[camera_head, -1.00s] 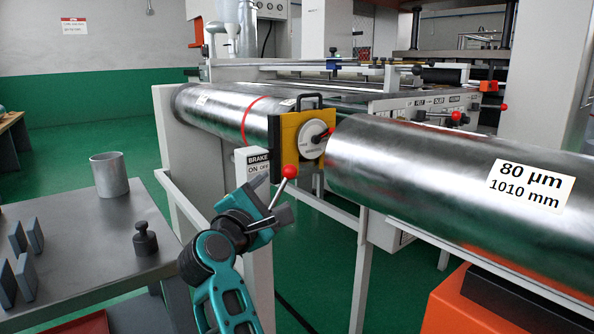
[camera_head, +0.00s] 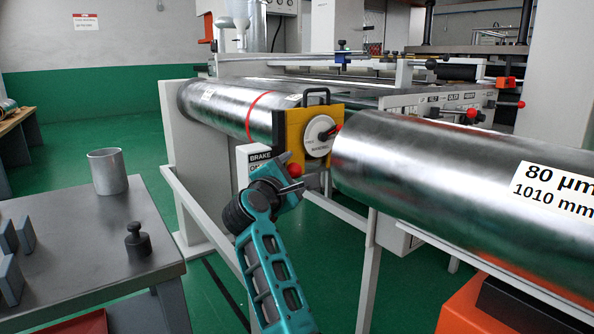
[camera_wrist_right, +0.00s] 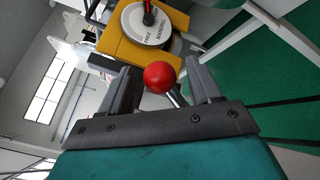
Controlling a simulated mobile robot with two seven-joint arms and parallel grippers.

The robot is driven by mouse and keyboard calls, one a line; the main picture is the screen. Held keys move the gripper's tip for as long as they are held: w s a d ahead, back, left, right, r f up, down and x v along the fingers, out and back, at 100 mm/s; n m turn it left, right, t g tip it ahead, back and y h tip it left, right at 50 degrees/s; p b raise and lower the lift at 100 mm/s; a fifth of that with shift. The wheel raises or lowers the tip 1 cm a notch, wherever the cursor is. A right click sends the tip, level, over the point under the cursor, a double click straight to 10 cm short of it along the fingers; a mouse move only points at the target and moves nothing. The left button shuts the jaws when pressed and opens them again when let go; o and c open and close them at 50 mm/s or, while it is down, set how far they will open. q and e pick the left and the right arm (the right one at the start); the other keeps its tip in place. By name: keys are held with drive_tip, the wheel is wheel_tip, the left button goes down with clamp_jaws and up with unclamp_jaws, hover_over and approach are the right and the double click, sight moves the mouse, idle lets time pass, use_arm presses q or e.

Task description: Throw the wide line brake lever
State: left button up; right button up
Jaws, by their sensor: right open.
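The brake lever's red ball knob (camera_head: 295,170) stands in front of the yellow bracket, beside a white post with a BRAKE label (camera_head: 260,157). My teal right gripper (camera_head: 283,184) is at the lever, just below the knob, and hides most of the lever's rod in the head view. In the right wrist view the knob (camera_wrist_right: 159,77) shows between the two dark fingers of my open right gripper (camera_wrist_right: 165,84), with part of the metal rod behind it. I cannot tell whether a finger touches the rod. My left gripper is not in view.
The yellow bracket (camera_head: 294,128) with a round white dial (camera_head: 319,136) is close behind the lever. A large metal roll (camera_head: 430,165) fills the right side. A grey table (camera_head: 75,240) with a metal cup (camera_head: 108,172) and a dark weight (camera_head: 137,241) is at left.

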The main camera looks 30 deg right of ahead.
drive_tip(key=shift+x, duration=1.55)
drive_tip(key=shift+a, duration=0.1)
drive_tip(key=shift+c, duration=0.2)
clamp_jaws()
